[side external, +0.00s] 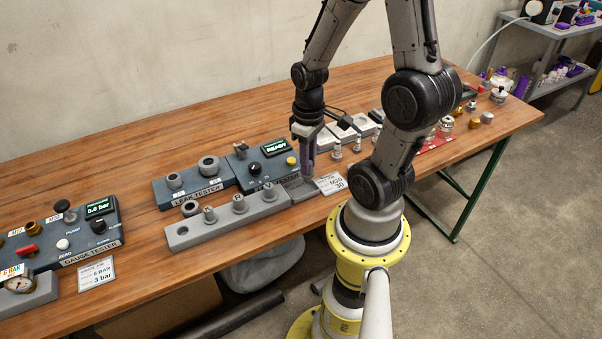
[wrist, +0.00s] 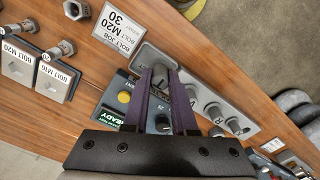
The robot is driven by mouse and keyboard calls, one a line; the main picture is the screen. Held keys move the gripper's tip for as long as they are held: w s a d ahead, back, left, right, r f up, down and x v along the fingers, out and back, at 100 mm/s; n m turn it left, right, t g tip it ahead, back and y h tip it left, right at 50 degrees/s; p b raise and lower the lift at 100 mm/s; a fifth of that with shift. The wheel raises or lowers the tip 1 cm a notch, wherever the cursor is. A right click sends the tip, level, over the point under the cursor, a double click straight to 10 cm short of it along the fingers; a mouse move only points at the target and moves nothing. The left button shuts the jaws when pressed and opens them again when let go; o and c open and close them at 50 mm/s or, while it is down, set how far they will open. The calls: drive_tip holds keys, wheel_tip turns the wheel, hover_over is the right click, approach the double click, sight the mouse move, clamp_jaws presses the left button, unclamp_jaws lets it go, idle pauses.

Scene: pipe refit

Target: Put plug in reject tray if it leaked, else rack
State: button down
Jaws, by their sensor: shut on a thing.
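My gripper (side external: 309,160) points down at the right end of the long grey rack (side external: 232,222), beside the leak tester (side external: 194,182). In the wrist view its purple fingers (wrist: 164,72) are closed around a small grey plug (wrist: 160,77), mostly hidden between the tips. I cannot tell whether the plug touches the block below. The leak tester's display (side external: 275,147) reads READY.
A red tray (side external: 436,141) with metal parts lies to the right, behind my arm. A bolt job card (side external: 331,183) lies close right of my gripper. The gauge tester (side external: 95,232) stands at the left. Bare wood lies along the back of the table.

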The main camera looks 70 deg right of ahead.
drive_tip(key=f, duration=0.1)
drive_tip(key=w+d+f, duration=0.1)
drive_tip(key=w+f, duration=0.1)
drive_tip(key=shift+d, duration=0.25)
drive_tip(key=shift+w+d+f, duration=0.1)
drive_tip(key=shift+w+f, duration=0.05)
drive_tip(key=shift+f, duration=1.55)
drive_tip(key=shift+f, duration=0.1)
drive_tip(key=c, duration=0.7)
unclamp_jaws()
